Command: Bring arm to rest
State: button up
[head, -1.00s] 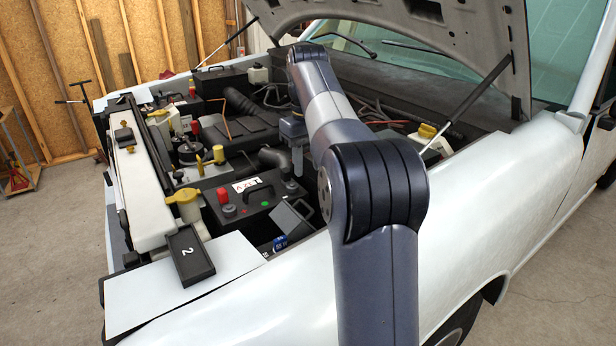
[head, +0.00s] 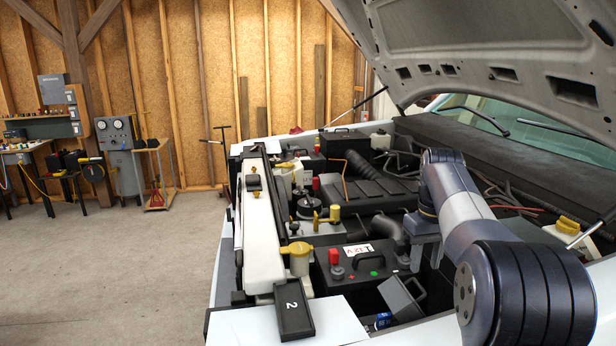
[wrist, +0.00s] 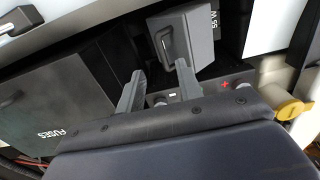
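My arm (head: 465,215) reaches from the lower right of the head view over the open engine bay, bent at the elbow. Beyond the fingers lie a small grey box with a handle (wrist: 180,40) and a dark surface with a red plus mark (wrist: 226,85). A black box marked FUSES (wrist: 60,95) is at the left.
The raised hood (head: 490,50) hangs above the bay. A workbench (head: 40,145) stands far left. The floor (head: 110,265) between is clear.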

aim_at(419, 285)
notch_tip(419, 285, down, 5)
jog(key=shift+f+p, duration=0.15)
jog(key=shift+p, duration=0.15)
jog(key=shift+a, duration=0.25)
